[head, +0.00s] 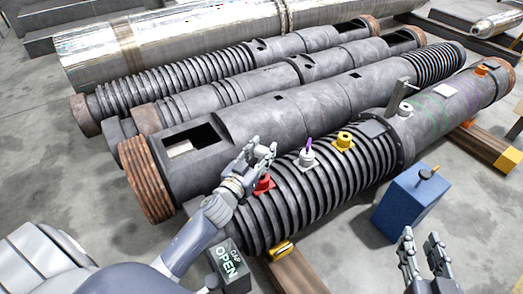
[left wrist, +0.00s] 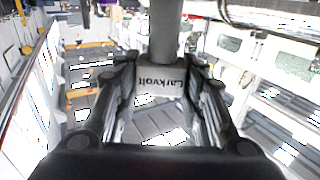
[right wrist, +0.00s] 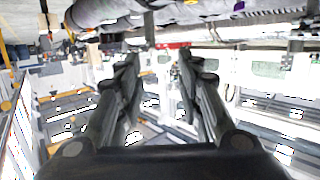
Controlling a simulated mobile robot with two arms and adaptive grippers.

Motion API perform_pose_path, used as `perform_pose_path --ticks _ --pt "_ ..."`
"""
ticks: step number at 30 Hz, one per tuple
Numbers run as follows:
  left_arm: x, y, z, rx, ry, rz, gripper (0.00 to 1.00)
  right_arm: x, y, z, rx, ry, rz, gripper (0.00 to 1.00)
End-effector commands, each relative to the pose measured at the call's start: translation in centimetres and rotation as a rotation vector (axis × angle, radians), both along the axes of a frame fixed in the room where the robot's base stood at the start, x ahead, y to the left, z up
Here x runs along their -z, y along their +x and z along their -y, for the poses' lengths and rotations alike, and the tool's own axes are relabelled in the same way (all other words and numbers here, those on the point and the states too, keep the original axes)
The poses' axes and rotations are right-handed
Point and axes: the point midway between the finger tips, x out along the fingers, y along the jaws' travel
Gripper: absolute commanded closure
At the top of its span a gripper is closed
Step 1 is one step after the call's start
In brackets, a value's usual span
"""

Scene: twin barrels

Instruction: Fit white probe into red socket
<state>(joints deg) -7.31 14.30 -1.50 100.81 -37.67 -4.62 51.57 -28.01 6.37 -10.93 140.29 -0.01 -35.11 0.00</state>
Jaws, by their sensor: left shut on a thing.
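My left gripper (head: 262,155) is just above the red socket (head: 263,185) on the ribbed barrel. It is shut on a pale grey piece marked "Larkvolt" (left wrist: 160,84), which I take to be the white probe. A grey cylinder (left wrist: 165,35) rises above this piece in the left wrist view. My right gripper (head: 422,245) is open and empty at the lower right, apart from the barrel.
A white socket (head: 307,160) with a purple probe (head: 308,145) and a yellow socket (head: 344,143) stand along the barrel. A blue box (head: 408,205) stands on the floor near my right gripper. A dark "OPEN" block (head: 230,268) lies below my left arm. Other barrels lie behind.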

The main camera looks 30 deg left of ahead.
Motion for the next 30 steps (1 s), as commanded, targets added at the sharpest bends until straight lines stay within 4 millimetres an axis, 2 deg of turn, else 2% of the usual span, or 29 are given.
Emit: perform_pose_path --ticks 13,30 --pt "0.0 0.0 0.0 0.000 -0.001 0.001 0.88 1.2 -0.5 0.3 0.003 -0.014 -0.061 0.66" --pt "0.0 0.0 0.0 0.000 -0.001 0.001 0.88 1.1 -0.5 0.3 0.004 -0.016 -0.059 0.66"
